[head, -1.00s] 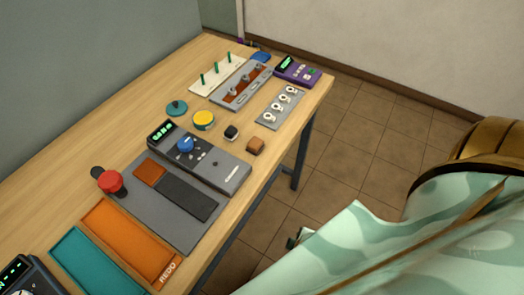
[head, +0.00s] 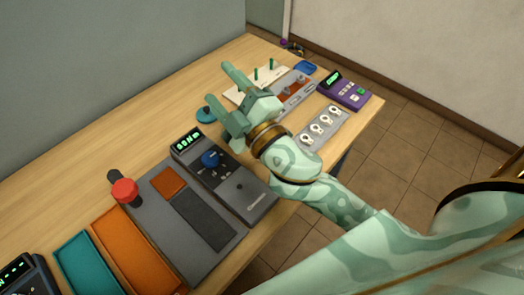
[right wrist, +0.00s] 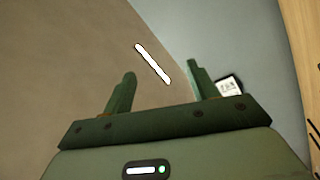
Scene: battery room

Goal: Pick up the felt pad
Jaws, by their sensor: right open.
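A small flat rust-brown square (head: 169,181) lies on a grey board (head: 160,215), beside a long dark grey strip (head: 205,221). I cannot tell for sure which flat piece is the felt pad. My right gripper (head: 222,82) is open and empty, raised over the far part of the table. It is beyond the grey board and apart from both pieces. In the right wrist view its two fingers (right wrist: 160,82) stand apart with nothing between them, and neither piece shows there. My left gripper is not in view.
A red knob (head: 125,191) stands at the grey board's left corner. Orange (head: 125,245) and teal (head: 85,265) trays lie nearer. A purple device (head: 345,90) is far right. The table's left side is clear.

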